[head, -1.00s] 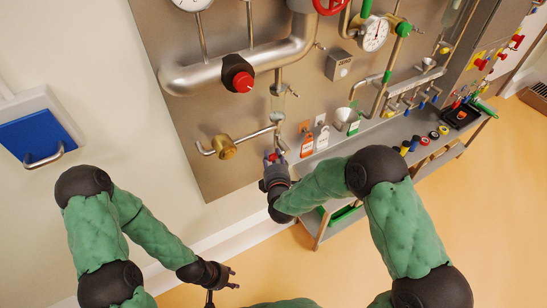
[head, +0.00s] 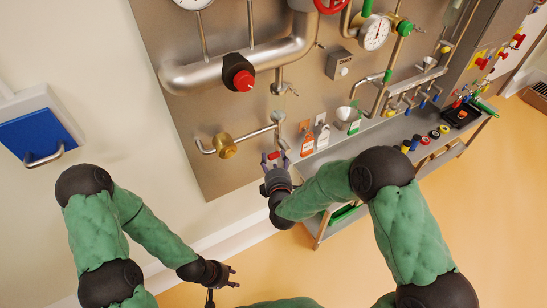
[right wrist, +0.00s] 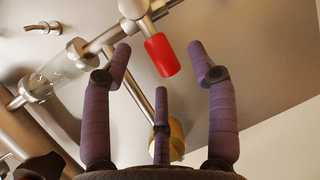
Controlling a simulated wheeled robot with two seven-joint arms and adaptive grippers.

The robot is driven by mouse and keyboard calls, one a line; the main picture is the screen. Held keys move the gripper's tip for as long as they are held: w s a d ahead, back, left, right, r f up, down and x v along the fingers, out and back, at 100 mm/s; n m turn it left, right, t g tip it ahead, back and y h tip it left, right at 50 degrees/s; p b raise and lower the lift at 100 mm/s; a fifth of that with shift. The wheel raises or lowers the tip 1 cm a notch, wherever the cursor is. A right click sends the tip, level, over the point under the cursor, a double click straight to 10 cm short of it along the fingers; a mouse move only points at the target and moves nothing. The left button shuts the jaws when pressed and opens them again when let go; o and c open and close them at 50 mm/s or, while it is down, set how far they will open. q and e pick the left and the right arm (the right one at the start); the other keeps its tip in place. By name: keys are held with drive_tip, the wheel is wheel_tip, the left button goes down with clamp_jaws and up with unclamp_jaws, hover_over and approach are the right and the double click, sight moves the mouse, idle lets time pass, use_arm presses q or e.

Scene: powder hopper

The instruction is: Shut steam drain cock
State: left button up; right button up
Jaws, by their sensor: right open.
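The steam drain cock shows as a small valve with a red handle (head: 273,155), on the lower edge of the steel panel below a thin pipe. In the right wrist view its red grip (right wrist: 160,55) hangs down from a pale metal body. My right gripper (head: 275,163) is just below the handle. In the right wrist view its three dark fingers are spread open (right wrist: 158,66) and the red grip is between the two outer fingertips, with no clear contact. My left gripper (head: 231,276) is low in the head view, away from the panel, fingers apart and empty.
A brass valve (head: 224,146) is left of the cock on the same pipe. Orange and white tags (head: 307,144) hang close on the right. A grey shelf (head: 390,130) with small items runs further right. A large red knob (head: 240,76) sits above. Floor in front is clear.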

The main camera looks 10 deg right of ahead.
drive_tip(key=v, duration=0.9)
drive_tip(key=shift+s, duration=0.35)
drive_tip(key=shift+f, duration=0.1)
drive_tip(key=s+f+m+g+y, duration=0.1)
drive_tip(key=s+f+m+g, duration=0.3)
drive_tip(key=f, duration=0.4)
drive_tip(key=s+f+m+g+y, duration=0.1)
drive_tip(key=f+m+g, duration=0.3)
drive_tip(key=f+m, duration=0.3)
drive_tip(key=s+f+m+g+y, duration=0.2)
drive_tip(key=s+f+m+g, duration=0.5)
drive_tip(key=s+f+m, duration=0.3)
drive_tip(key=s+f, duration=0.1)
drive_tip(key=s, duration=0.3)
drive_tip(key=shift+s+a+f+y, duration=0.2)
drive_tip(key=shift+y, duration=0.2)
